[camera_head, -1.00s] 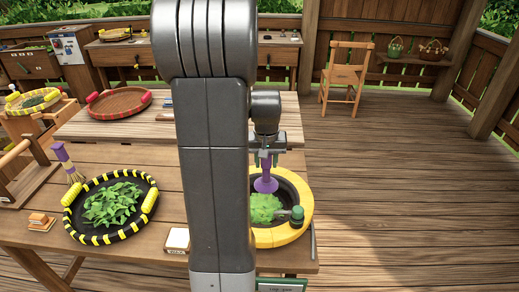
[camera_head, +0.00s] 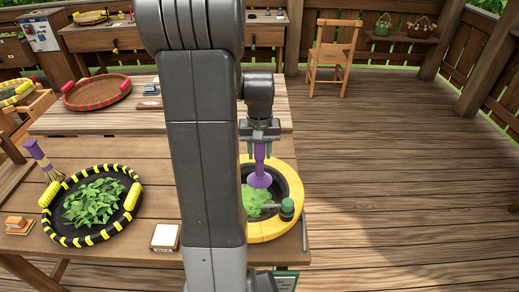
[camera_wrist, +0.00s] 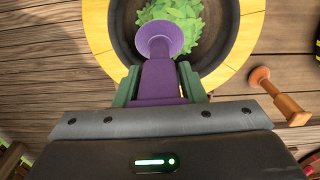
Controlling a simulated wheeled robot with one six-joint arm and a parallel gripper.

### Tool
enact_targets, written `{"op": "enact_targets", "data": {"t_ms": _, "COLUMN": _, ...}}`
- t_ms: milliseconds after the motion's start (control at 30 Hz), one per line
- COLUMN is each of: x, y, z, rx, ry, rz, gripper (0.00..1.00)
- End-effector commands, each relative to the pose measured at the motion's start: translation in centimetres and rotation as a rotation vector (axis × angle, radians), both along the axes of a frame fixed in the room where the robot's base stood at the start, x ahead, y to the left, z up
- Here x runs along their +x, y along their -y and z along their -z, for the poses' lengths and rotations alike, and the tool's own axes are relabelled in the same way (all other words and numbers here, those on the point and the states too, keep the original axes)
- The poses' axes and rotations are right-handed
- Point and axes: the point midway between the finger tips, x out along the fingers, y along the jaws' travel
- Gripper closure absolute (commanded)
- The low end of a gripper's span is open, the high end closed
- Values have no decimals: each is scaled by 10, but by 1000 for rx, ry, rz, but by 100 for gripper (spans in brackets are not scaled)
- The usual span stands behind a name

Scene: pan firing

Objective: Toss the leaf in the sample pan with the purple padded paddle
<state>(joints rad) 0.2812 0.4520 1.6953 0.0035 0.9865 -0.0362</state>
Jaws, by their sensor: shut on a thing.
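My gripper (camera_head: 260,148) is shut on the purple padded paddle (camera_head: 259,178), which points down over the yellow-rimmed sample pan (camera_head: 291,208). In the wrist view the paddle's round purple pad (camera_wrist: 160,38) is over the black inside of the pan (camera_wrist: 250,22), in front of the green leaf (camera_wrist: 182,12). In the head view the leaf (camera_head: 252,202) lies in the pan, partly hidden by the paddle and my arm. I cannot tell whether the pad touches the leaf.
A black-and-yellow pan (camera_head: 123,218) of leaves, a purple-handled brush (camera_head: 38,154) and a white block (camera_head: 165,237) are to the left. A green-knobbed tool (camera_head: 287,207) lies at the sample pan. A red-rimmed tray (camera_head: 97,93) stands behind. Open deck is to the right.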

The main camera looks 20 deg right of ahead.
Motion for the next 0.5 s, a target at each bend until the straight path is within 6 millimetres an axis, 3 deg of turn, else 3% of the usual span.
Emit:
{"op": "enact_targets", "data": {"t_ms": 33, "x": 0, "y": 0, "z": 13, "rx": 0, "ry": 0, "rz": 0, "gripper": 100}}
{"op": "enact_targets", "data": {"t_ms": 500, "x": 0, "y": 0, "z": 78, "rx": 0, "ry": 0, "rz": 0, "gripper": 100}}
